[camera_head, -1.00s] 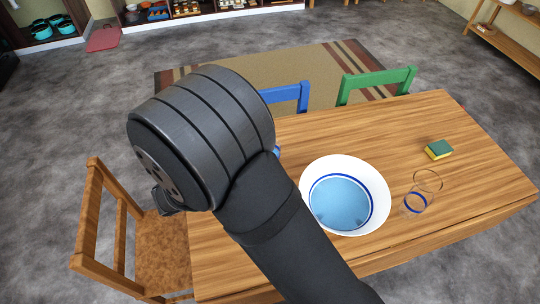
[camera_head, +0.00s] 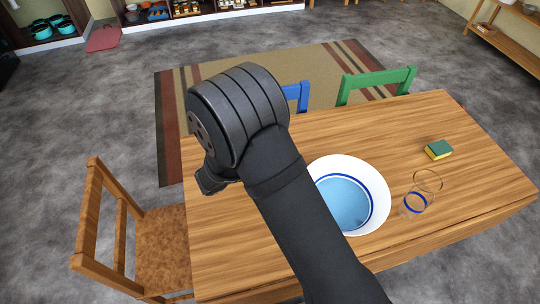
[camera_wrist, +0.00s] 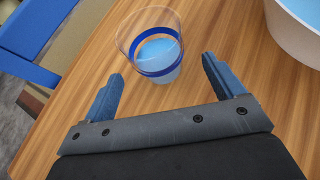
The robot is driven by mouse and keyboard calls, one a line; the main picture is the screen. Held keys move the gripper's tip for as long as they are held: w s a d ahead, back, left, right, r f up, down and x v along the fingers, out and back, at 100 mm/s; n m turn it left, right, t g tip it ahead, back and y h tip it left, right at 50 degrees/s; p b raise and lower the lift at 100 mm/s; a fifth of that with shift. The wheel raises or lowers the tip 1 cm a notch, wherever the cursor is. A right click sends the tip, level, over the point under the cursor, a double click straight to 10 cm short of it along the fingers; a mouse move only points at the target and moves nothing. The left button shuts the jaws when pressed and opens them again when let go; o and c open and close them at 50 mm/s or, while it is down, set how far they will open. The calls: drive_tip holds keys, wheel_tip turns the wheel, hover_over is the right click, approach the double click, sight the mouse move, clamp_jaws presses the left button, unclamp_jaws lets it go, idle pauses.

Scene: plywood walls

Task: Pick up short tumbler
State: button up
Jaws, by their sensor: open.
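A clear tumbler (camera_wrist: 157,50) with a dark blue band stands upright on the wooden table in the wrist view, with pale blue inside it. My gripper (camera_wrist: 162,68) is open and empty, with its two blue fingers apart. The tumbler is just beyond the fingertips, a little left of the middle of the gap. In the head view my arm hides the fingers and this tumbler. Another clear glass (camera_head: 415,203) with a blue band stands right of the bowl in the head view.
A white bowl (camera_head: 376,180) with a blue inside stands mid-table; its side shows in the wrist view (camera_wrist: 290,30). A green and yellow sponge (camera_head: 438,150) lies at the right. Blue (camera_head: 303,95) and green (camera_head: 375,83) chairs stand at the far edge, a wooden chair (camera_head: 160,240) at left.

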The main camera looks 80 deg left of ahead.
drive_tip(key=x, duration=0.4)
drive_tip(key=shift+w+a+f, duration=0.15)
drive_tip(key=shift+a+f, duration=0.1)
drive_tip(key=shift+a, duration=0.05)
drive_tip(key=c, duration=1.2)
drive_tip(key=shift+r, duration=0.25)
